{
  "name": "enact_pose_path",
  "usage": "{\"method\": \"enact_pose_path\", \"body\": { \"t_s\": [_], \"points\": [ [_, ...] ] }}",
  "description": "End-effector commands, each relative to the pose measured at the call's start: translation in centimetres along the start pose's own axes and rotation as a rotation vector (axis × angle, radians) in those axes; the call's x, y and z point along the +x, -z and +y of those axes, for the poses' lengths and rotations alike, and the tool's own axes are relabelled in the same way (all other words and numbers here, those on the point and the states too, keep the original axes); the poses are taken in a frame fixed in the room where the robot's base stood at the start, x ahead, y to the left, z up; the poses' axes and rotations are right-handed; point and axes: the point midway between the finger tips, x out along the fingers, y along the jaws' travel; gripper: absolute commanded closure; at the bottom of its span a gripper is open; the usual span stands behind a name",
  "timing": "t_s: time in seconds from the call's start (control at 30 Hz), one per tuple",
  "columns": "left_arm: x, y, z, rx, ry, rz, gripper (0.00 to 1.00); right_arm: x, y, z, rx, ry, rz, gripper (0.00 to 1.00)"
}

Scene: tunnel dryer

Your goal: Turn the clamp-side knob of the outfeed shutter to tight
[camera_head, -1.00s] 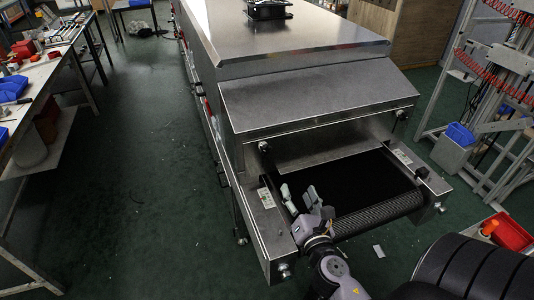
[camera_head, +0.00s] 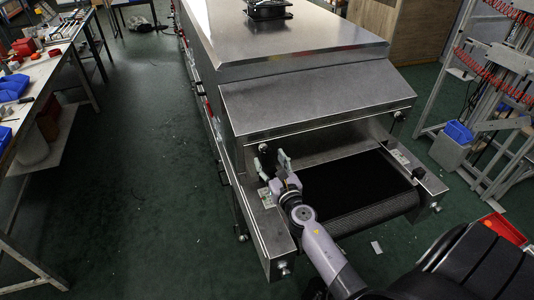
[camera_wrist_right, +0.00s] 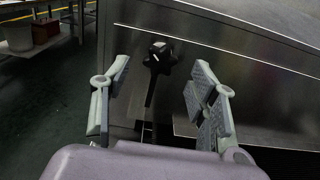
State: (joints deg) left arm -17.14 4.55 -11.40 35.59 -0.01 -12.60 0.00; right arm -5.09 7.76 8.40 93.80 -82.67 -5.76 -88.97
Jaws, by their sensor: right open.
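The outfeed end of the steel dryer carries a black star-shaped knob (camera_wrist_right: 159,57) with a small pale mark, on the steel face at the left of the opening. A dark rod or slot runs down below it. In the head view the gripper largely covers this knob. A second dark knob (camera_head: 399,116) is at the right of the opening. My right gripper (camera_head: 274,160) is open and empty in front of the left knob. In the wrist view the knob shows between its spread fingers, beyond the tips, with no visible contact. My left gripper is not in view.
The black conveyor belt (camera_head: 352,187) runs out below the opening, between steel side rails (camera_head: 273,238) with labels. The sloped steel hood (camera_head: 320,97) overhangs above. A workbench with blue bins (camera_head: 14,87) stands at far left. Green floor between is mostly clear.

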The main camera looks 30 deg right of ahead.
Motion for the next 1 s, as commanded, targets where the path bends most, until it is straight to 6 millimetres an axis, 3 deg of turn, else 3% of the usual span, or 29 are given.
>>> {"method": "enact_pose_path", "body": {
  "t_s": [0.2, 0.57, 1.0],
  "points": [
    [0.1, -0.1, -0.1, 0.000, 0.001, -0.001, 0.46, 2.7, 0.0, 0.0, 0.001, 0.000, 0.000, 0.46],
    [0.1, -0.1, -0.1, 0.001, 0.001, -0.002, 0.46, 3.3, 0.0, 0.0, 0.001, 0.000, 0.000, 0.46],
    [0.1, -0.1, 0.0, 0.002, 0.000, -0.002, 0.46, 3.2, 0.0, 0.0, 0.001, -0.001, 0.000, 0.74]
  ]
}}
